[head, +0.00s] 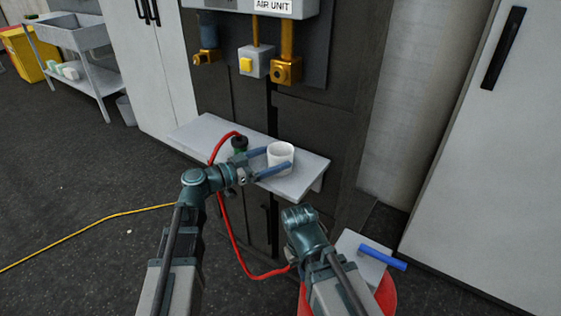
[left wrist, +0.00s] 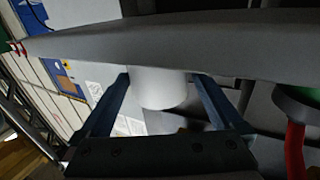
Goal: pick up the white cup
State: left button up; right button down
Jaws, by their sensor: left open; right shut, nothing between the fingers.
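The white cup (head: 281,157) stands upright on a pale grey shelf (head: 205,130). My left gripper (head: 279,158) is open, with one blue finger on each side of the cup. In the left wrist view the cup (left wrist: 160,88) shows between the two fingers of my left gripper (left wrist: 160,80); I cannot tell whether they touch it. My right gripper (head: 300,217) is shut and empty, lower and right of the shelf; its fingertips are hard to make out.
The air unit (head: 272,7) with brass valves is above. A blue bar (head: 383,257) lies low at right. A yellow cable (head: 85,234) crosses the floor.

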aim_at(290, 154)
pick_arm(q)
jog(key=shift+f+x, duration=0.1)
jog(key=shift+x, duration=1.25)
jog(key=shift+f+x, duration=0.15)
jog(key=shift+x, duration=1.2)
jog(key=shift+s, duration=0.1)
jog(key=c, duration=1.1)
jog(key=shift+r, duration=0.1)
jog(key=shift+s+a, duration=0.1)
jog(key=v, duration=1.7)
jog(key=shift+s+a, duration=0.15)
jog(key=shift+a, duration=0.2)
jog(key=shift+s+a, duration=0.1)
